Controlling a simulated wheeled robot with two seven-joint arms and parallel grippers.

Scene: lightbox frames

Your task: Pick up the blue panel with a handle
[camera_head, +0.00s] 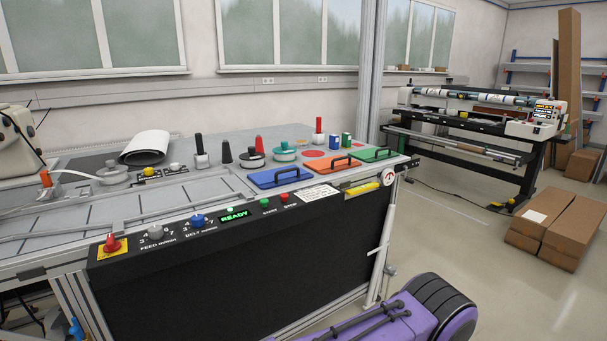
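The blue panel (264,181) lies flat near the front right edge of the machine table's top. A dark bar handle (287,171) stands up on it. Its right side is next to an orange panel (325,172) with a similar handle, and a green panel (364,156) lies further right. Neither of my grippers shows in the head view. A purple and black part at the bottom right seems to be mine, but no fingers are visible on it.
The table's front panel (240,265) carries knobs, buttons and a lit READY display (235,215). Behind the blue panel stand a black round-based part (252,157), a teal-topped part (285,153) and dark cones. Cardboard boxes (570,232) lie on the floor at right.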

